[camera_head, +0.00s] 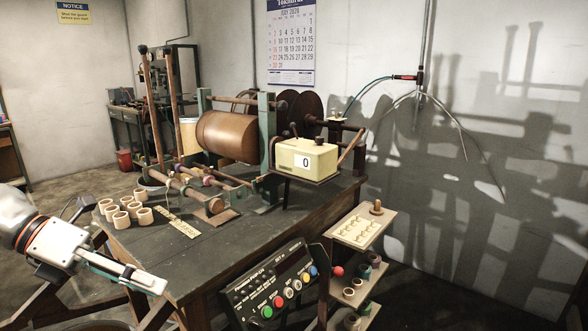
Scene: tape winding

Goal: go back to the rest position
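My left gripper (140,280) is at the lower left, just off the front left edge of the dark workbench (240,240). Its white and black body points right, and its fingers show edge-on, so I cannot tell whether they are open. Nothing shows held in it. My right gripper is not in view. The winding machine on the bench has a large brown drum (228,137) and a cream counter box (306,159) reading 0.
Several pale rings (118,219) stand on the bench's left side beside a flat slotted strip (177,223). A button panel (270,285) is at the bench front. A small tiered rack (357,232) with spools stands to its right. Open floor lies at the lower right.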

